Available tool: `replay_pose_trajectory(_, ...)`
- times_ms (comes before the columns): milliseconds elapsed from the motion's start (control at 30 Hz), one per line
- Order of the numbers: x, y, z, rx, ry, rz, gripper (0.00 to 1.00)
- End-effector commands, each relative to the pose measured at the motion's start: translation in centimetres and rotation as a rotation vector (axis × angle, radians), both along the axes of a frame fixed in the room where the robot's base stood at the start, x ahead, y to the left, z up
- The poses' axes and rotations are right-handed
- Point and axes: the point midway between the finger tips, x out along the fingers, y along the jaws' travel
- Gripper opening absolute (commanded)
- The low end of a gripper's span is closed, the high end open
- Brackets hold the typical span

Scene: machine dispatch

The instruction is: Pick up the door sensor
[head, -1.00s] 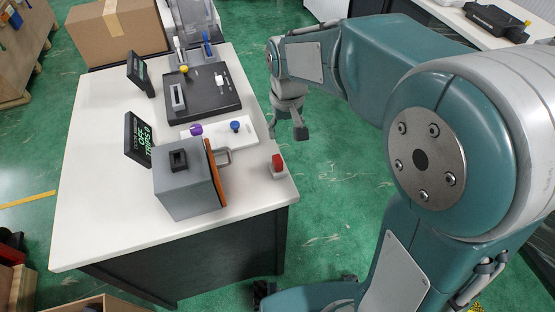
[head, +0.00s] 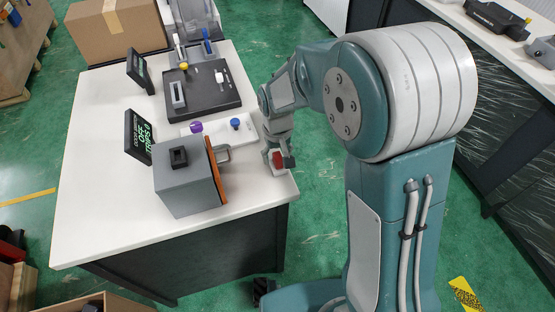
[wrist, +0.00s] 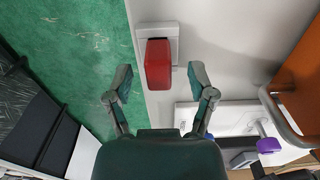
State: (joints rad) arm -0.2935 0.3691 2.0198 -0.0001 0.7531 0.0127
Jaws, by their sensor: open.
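A red block (head: 279,160), seemingly the door sensor, sits on a pale base at the right front edge of the white table. In the wrist view the red block (wrist: 158,64) stands on its white base (wrist: 171,31). My gripper (head: 277,154) is at the block, partly covering it in the head view. In the wrist view my gripper (wrist: 160,82) is open, with one finger on each side of the block's near end. The fingers look apart from it, and nothing is held.
A grey box (head: 187,190) with an orange door (head: 215,170) and handle stands left of the block. A white tray (head: 246,138) with purple and blue knobs lies behind. A black fixture plate (head: 210,100) and displays (head: 138,137) are farther back. Green floor lies right of the table.

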Motion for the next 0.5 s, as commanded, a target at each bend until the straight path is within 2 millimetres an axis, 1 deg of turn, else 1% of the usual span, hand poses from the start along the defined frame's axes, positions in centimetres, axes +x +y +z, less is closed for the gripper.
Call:
replay_pose_trajectory(33, -0.03, -0.03, -0.59, -0.001, 0.002, 0.0, 0.71)
replay_pose_trajectory(100, -0.03, -0.03, -0.93, 0.0, 0.001, 0.0, 0.71)
replay_pose_trajectory(300, -0.03, -0.06, -0.94, 0.0, -0.001, -0.001, 0.71)
replay_pose_trajectory(333, -0.03, -0.06, -0.94, 0.0, -0.001, -0.001, 0.67)
replay_pose_trajectory(367, -0.02, -0.07, -0.94, 0.0, -0.001, -0.001, 0.54)
replay_pose_trajectory(400, -0.01, -0.07, -0.93, 0.0, -0.001, -0.001, 0.36)
replay_pose_trajectory(467, -0.01, -0.07, -0.93, 0.0, -0.001, -0.001, 0.09)
replay_pose_trajectory(500, -0.01, -0.07, -0.93, 0.0, -0.001, -0.001, 0.0)
